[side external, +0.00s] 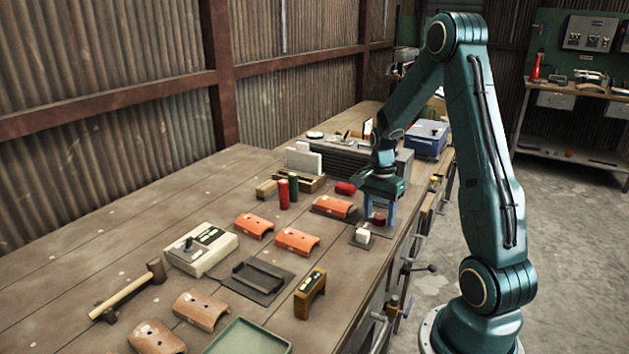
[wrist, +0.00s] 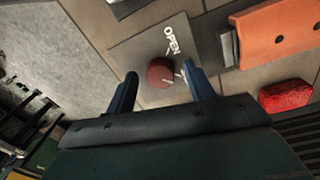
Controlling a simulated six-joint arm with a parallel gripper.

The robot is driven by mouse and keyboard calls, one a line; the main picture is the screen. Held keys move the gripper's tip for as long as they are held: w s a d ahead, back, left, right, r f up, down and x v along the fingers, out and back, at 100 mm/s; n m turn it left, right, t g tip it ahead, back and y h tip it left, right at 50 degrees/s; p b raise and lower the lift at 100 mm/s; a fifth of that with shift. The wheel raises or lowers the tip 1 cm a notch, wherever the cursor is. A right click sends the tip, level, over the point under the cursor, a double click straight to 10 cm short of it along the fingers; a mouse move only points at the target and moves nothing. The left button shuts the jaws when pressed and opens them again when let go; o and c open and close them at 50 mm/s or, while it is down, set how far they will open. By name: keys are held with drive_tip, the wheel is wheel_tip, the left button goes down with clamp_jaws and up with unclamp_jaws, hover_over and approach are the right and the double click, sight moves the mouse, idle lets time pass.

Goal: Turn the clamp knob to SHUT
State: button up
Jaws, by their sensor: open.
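The clamp knob (wrist: 160,71) is a round dark red knob on a grey plate (wrist: 132,47), seen in the wrist view. White lettering OPEN (wrist: 172,40) is printed above it, with a short white line. Other white marks show at the knob's lower right, partly behind a finger; no SHUT lettering is readable. My gripper (wrist: 160,69) is open, one blue finger on each side of the knob. I cannot tell whether the fingers touch it. In the side view my gripper (side external: 379,214) points down over the red knob (side external: 379,219), which shows between the fingers.
Orange curved pieces (side external: 297,241) lie to the left. A red object (wrist: 286,96) lies right of the knob in the wrist view. The bench edge is close on the right.

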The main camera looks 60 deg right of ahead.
sight(377, 215)
wheel_tip(377, 215, up, 14)
drive_tip(key=shift+w, duration=0.35)
idle(0.4)
drive_tip(key=shift+f, duration=0.1)
drive_tip(key=a+r+n+t, duration=0.1)
drive_tip(key=a+r+n, duration=0.15)
drive_tip(key=a, duration=0.25)
drive_tip(key=s+a+r+n+t+h, duration=0.1)
drive_tip(key=a+r+n, duration=0.1)
drive_tip(key=a+n, duration=0.25)
drive_tip(key=a+r+n+t, duration=0.1)
drive_tip(key=a+r+n, duration=0.1)
drive_tip(key=a, duration=0.4)
drive_tip(key=s+a+n+t, duration=0.3)
drive_tip(key=s+a+n, duration=0.6)
drive_tip(key=a+n, duration=0.2)
drive_tip(key=shift+a+y, duration=0.4)
drive_tip(key=shift+a, duration=0.25)
